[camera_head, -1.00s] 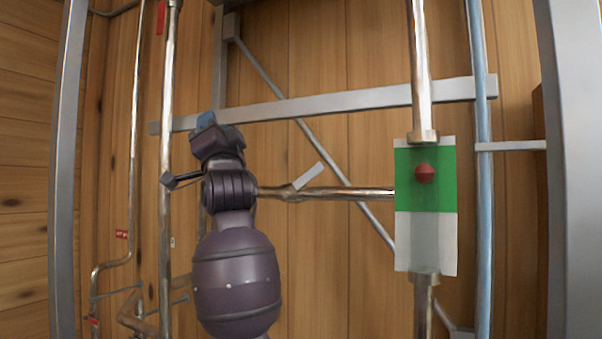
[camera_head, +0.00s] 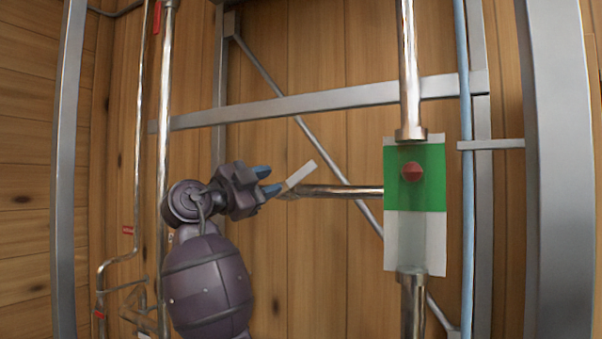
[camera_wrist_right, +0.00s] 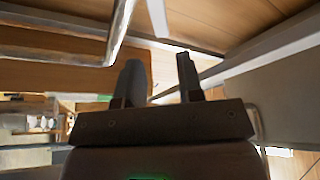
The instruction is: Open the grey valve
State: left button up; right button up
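The grey valve has a flat light-grey handle (camera_head: 299,176) on a horizontal metal pipe, tilted up to the right. My right gripper (camera_head: 269,181) is just left of the handle, its blue fingertips apart and pointing right toward it. The handle's lower end is close to the fingertips; I cannot tell whether they touch. In the right wrist view the two fingers of my gripper (camera_wrist_right: 161,78) are spread with nothing between them. A pale strip that looks like the handle (camera_wrist_right: 158,18) lies beyond the fingertips. My left gripper is not in view.
A green and white panel (camera_head: 415,240) with a red knob (camera_head: 412,172) is on the vertical pipe at right. Grey frame bars (camera_head: 330,102) cross behind, against a wooden wall (camera_head: 320,240). A tall pipe (camera_head: 166,100) stands left of my arm.

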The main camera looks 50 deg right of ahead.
aim_at(302, 173)
jog(key=p+x, duration=0.2)
jog(key=x, duration=0.7)
jog(key=shift+d, duration=0.25)
jog(key=shift+d+r, duration=0.15)
jog(key=shift+d, duration=0.5)
grip_shut()
